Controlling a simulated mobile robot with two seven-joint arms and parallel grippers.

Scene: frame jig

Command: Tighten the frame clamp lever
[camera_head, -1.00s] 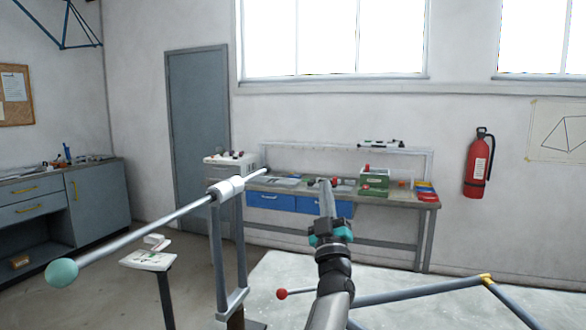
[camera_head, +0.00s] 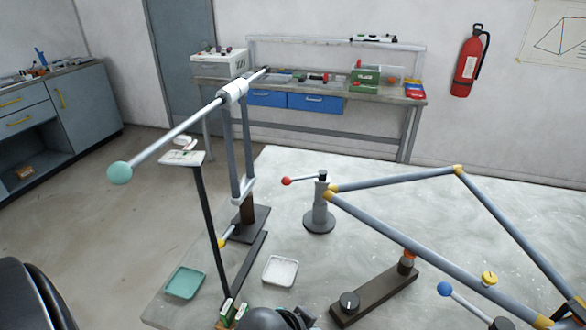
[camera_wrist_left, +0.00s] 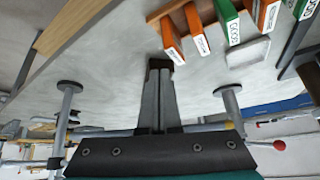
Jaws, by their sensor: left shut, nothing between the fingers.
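A lever with a red ball end (camera_head: 287,181) reaches left from a round-based clamp post (camera_head: 319,215), beside a yellow corner of the blue-grey tube frame (camera_head: 395,232). A red ball on a rod also shows at the lower right of the left wrist view (camera_wrist_left: 278,145). A second lever with a blue ball (camera_head: 445,289) stands at lower right in the head view. My left gripper (camera_wrist_left: 159,66) is shut and empty in the wrist view, apart from the levers. Its fingers are not visible in the head view. My right gripper is out of view.
A long bar with a teal ball (camera_head: 120,172) sticks out left from a tall stand. A teal tray (camera_head: 185,282) and a white tray (camera_head: 280,271) lie on the pale table. Orange and green labelled pieces (camera_wrist_left: 228,20) are near my left fingers. A dark bar with a knob (camera_head: 375,295) lies at the front.

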